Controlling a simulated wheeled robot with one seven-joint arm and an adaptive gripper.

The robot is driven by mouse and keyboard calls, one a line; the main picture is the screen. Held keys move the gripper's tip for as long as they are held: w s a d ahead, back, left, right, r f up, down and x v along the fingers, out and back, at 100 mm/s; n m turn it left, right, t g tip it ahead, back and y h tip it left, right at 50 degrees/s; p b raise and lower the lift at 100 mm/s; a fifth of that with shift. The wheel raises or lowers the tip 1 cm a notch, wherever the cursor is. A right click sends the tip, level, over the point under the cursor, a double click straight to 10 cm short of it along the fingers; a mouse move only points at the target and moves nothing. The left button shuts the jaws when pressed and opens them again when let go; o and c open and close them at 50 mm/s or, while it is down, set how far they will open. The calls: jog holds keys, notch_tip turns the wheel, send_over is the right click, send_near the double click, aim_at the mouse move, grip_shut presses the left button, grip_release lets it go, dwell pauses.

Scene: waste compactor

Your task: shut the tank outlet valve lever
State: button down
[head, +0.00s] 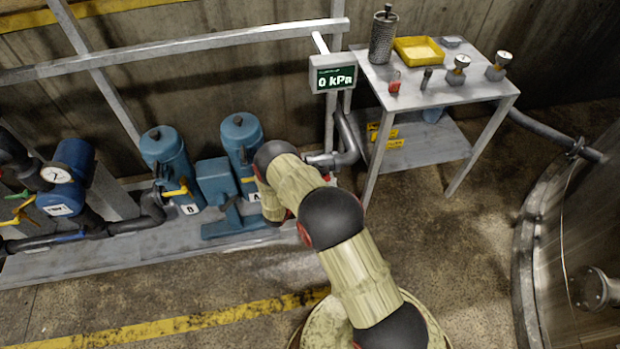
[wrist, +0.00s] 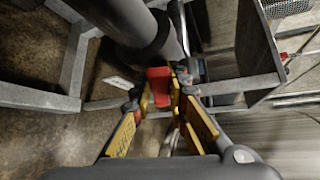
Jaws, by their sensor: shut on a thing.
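A red lever (wrist: 158,76) shows in the wrist view, beside a thick dark pipe (wrist: 150,38). I take it for the tank outlet valve lever. My gripper (wrist: 161,97) has its yellow-padded fingers closed in on the lever's near end, one on each side. A pipe (head: 347,140) bends down there, left of the steel table. The lever's angle to the pipe is hard to tell.
A steel table (head: 480,101) carries a yellow tray (head: 419,50), a metal canister (head: 383,38) and gauges (head: 458,69). A display (head: 335,77) reads 0 kPa. Blue housings (head: 164,152) stand on the skid at left. A large tank (head: 592,240) is at right. Front floor is clear.

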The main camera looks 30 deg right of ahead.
jog(key=c, duration=1.8)
grip_release()
jog(key=shift+o, duration=0.4)
jog(key=shift+a, duration=0.1)
jog(key=v, duration=0.7)
jog(key=shift+s+a, duration=0.25)
jog(key=shift+a, duration=0.1)
